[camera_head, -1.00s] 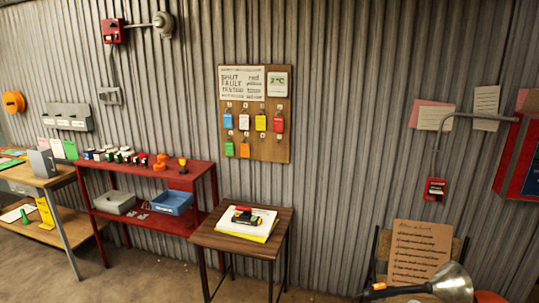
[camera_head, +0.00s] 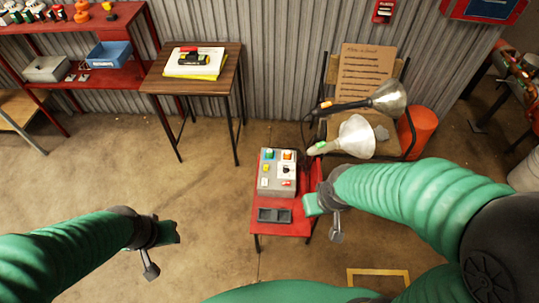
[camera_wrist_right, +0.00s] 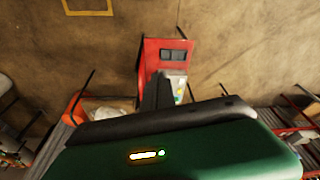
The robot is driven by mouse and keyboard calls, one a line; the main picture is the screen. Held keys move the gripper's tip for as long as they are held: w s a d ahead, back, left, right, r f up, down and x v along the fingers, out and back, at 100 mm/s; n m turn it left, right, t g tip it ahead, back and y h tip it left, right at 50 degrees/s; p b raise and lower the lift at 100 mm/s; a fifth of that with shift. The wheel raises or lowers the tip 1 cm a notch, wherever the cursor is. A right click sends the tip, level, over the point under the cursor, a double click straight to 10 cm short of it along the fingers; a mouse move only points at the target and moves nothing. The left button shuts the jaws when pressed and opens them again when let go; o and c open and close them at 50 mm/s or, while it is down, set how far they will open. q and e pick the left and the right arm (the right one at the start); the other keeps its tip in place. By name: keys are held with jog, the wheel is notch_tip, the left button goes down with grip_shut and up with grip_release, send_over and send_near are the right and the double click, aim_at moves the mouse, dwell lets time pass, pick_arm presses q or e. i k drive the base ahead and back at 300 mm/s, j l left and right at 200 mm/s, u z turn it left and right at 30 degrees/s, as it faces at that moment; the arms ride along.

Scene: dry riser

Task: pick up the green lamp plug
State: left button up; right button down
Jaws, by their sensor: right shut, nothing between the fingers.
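Two lamps with metal shades stand at the right in the head view. The nearer lamp (camera_head: 355,136) has a green part (camera_head: 318,148) on its handle, and the farther lamp (camera_head: 388,98) has orange marks. I cannot make out a separate green plug. A grey control box (camera_head: 278,172) with coloured parts sits on a small red table (camera_head: 283,230). My right gripper (camera_head: 312,204) is shut and empty, over the table's right side in the picture. It also shows in the right wrist view (camera_wrist_right: 157,92). My left gripper (camera_head: 172,232) is over bare floor; its jaw opening is unclear.
A dark twin-compartment tray (camera_head: 274,215) lies at the red table's front. A wooden side table (camera_head: 152,82) holds papers and a dark tool. A red shelf (camera_head: 125,72) carries a blue bin (camera_head: 109,55). An orange bucket (camera_head: 416,132) stands right of the lamps. Floor at centre-left is clear.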

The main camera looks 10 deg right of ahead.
aim_at(268, 155)
jog(key=i+l+u, duration=0.1)
jog(key=i+u, duration=0.15)
jog(key=i, duration=0.25)
jog(key=i+l+u, duration=0.25)
jog(key=i, duration=0.2)
